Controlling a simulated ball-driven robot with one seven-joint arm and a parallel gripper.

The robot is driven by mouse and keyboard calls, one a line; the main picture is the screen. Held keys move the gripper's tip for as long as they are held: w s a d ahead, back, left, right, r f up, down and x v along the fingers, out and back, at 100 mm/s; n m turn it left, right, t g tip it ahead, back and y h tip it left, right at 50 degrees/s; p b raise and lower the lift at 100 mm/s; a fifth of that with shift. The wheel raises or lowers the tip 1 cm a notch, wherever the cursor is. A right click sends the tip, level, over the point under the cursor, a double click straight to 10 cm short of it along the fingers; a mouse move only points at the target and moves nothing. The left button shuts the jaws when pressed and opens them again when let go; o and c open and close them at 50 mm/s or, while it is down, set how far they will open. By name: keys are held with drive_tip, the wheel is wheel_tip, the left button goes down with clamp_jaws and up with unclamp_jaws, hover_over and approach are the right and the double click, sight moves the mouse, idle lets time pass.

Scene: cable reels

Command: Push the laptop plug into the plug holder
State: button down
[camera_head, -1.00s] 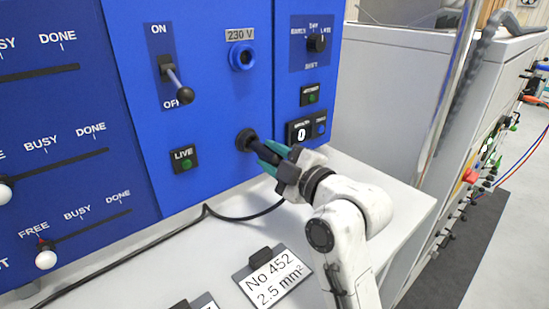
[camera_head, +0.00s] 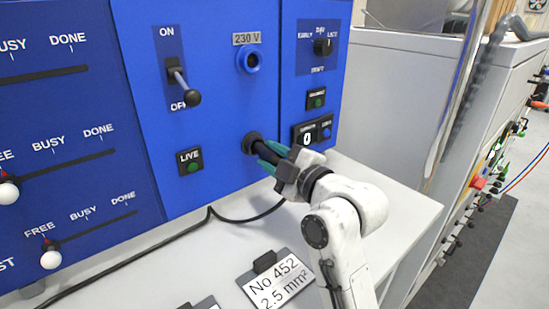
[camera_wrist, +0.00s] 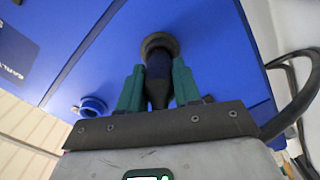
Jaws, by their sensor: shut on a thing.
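The laptop plug (camera_wrist: 158,80) is a black tapered body between the two green fingers of my gripper (camera_head: 268,150). The plug holder (camera_head: 251,142) is a round black ring low on the blue panel. It also shows in the wrist view (camera_wrist: 160,43). My gripper is shut on the plug, with the fingertips close in front of the ring. In the wrist view the plug lines up with the ring and its front end disappears into it. How deep it sits is hidden. In the head view my fingers mostly cover the plug.
A blue 230 V socket (camera_head: 250,60) sits above the holder, with a toggle switch (camera_head: 184,86) and a LIVE lamp (camera_head: 190,161) to the left. A black cable (camera_head: 150,251) runs over the grey worktop (camera_head: 225,254). A label block (camera_head: 276,280) stands in front.

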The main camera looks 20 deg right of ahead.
drive_tip(key=shift+w, duration=0.25)
drive_tip(key=c, duration=0.7)
unclamp_jaws()
drive_tip(key=shift+a, duration=0.1)
